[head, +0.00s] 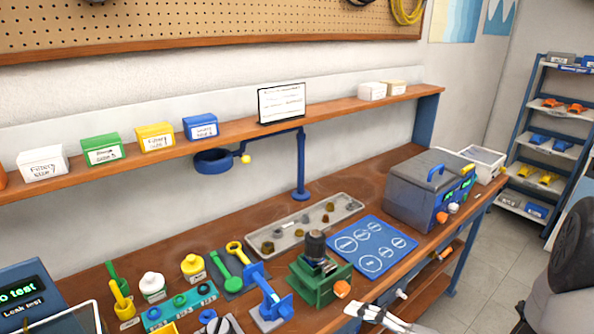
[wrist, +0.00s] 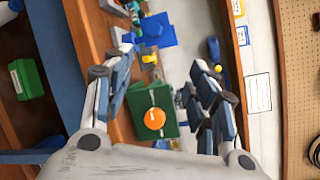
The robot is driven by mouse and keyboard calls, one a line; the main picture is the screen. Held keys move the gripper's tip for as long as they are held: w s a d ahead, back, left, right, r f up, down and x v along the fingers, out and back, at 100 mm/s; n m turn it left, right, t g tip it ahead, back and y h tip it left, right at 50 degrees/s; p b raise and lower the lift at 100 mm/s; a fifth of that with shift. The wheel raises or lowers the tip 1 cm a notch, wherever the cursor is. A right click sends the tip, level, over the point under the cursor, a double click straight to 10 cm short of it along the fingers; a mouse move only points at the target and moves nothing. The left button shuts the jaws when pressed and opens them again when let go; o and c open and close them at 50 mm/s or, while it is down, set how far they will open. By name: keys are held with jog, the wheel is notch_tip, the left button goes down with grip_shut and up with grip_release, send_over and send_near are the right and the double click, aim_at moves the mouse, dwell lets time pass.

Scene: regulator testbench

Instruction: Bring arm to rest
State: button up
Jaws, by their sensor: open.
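My gripper (wrist: 163,62) shows in the wrist view with its two fingers spread wide apart and nothing held between them. Beyond the fingers is the green fixture (wrist: 168,98) with an orange knob (wrist: 154,118). In the head view the same green fixture (head: 305,290), with a dark cylinder on top, stands at the front of the bench. A pale jointed part of my arm enters at the bottom edge, just right of the fixture. Whether it touches anything is unclear.
The wooden bench (head: 365,191) holds a blue mat (head: 345,239), a grey parts tray (head: 290,237), a grey case (head: 405,197) and several tools at left. A shelf (head: 225,133) with small boxes runs above. A blue rack (head: 536,90) stands right, beyond open floor.

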jog(key=s+a+r+n+g+h, duration=0.25)
jog(key=s+a+n+g, duration=0.2)
jog(key=s, duration=0.25)
jog(key=s+a+r+n+g+h, duration=0.2)
jog(key=s+a+n+g+h, duration=0.15)
jog(key=s+g, duration=0.2)
jog(key=s+d+r+n+t+h, duration=0.3)
jog(key=d+r+n+t+h, duration=0.1)
jog(key=d+h, duration=0.4)
notch_tip(320, 180, up, 2)
jog(key=shift+d+r+t, duration=0.1)
jog(key=shift+d+t, duration=0.45)
jog(key=shift+t, duration=0.25)
